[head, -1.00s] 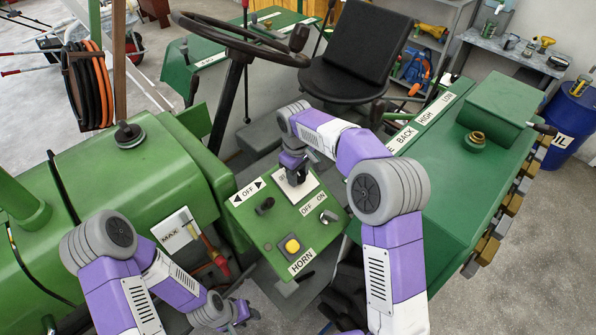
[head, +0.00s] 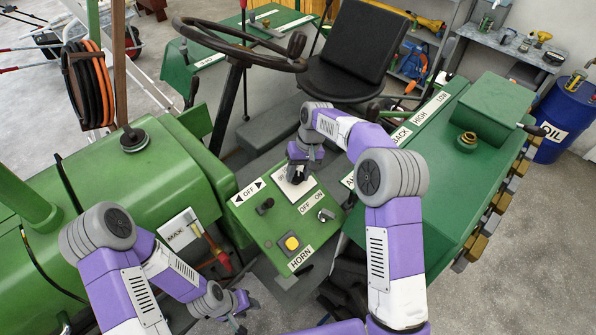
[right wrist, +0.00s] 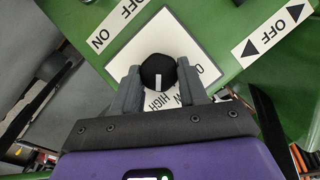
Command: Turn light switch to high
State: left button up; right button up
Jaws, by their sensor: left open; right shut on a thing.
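The light switch is a round black knob (right wrist: 158,68) on a white plate (right wrist: 190,40), set in the green control panel (head: 262,236). My right gripper (right wrist: 158,74) is shut on the knob, one finger on each side, in the right wrist view. The knob's white mark points down toward the word HIGH (right wrist: 158,101); the other plate labels are partly covered. In the head view my right gripper (head: 297,176) hides the knob. My left gripper (head: 243,311) is open and empty, low in front of the panel.
The panel also carries a black lever (head: 264,206), a metal toggle (head: 326,215) and a yellow horn button (head: 291,243). A steering wheel (head: 240,45) and black seat (head: 352,60) stand behind. The green engine hood (head: 140,170) lies left, a green fender (head: 450,190) right.

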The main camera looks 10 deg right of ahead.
dwell(0.4)
jog(key=o, duration=1.1)
jog(key=shift+c, duration=0.2)
jog(key=v, duration=0.7)
jog(key=shift+d+r, duration=0.15)
jog(key=shift+r, duration=0.15)
jog(key=shift+f, duration=0.1)
